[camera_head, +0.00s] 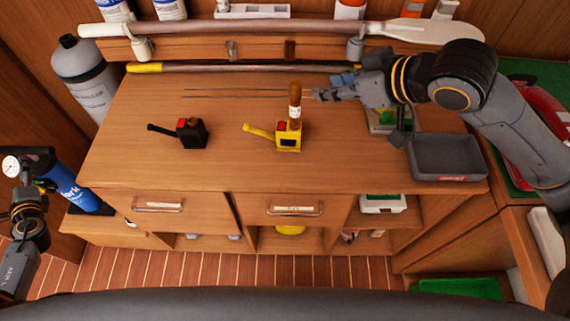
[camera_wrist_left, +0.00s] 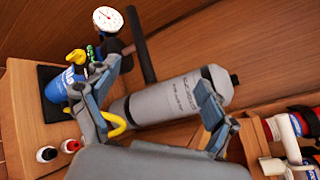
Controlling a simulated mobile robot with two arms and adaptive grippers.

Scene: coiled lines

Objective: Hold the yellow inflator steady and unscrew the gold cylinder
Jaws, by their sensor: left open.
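The yellow inflator (camera_head: 289,140) stands upright on the wooden cabinet top, its yellow lever or nozzle pointing left. The gold cylinder (camera_head: 295,92), brownish with a white label, rises upright from its top. My right gripper (camera_head: 319,94) is just right of the cylinder, fingers pointing left; a small gap seems to separate them, and its finger opening is unclear. My left gripper (camera_head: 28,192) is at the far left, away from the inflator. In the left wrist view its fingers (camera_wrist_left: 165,95) are spread apart and empty, with a grey tank behind them.
A black inflator (camera_head: 191,133) stands left of the yellow one. A grey tray (camera_head: 447,157) is at the right. A paddle (camera_head: 250,28) runs along the back. A blue pump (camera_head: 70,183) and grey tank (camera_head: 84,79) stand left. The front middle of the top is clear.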

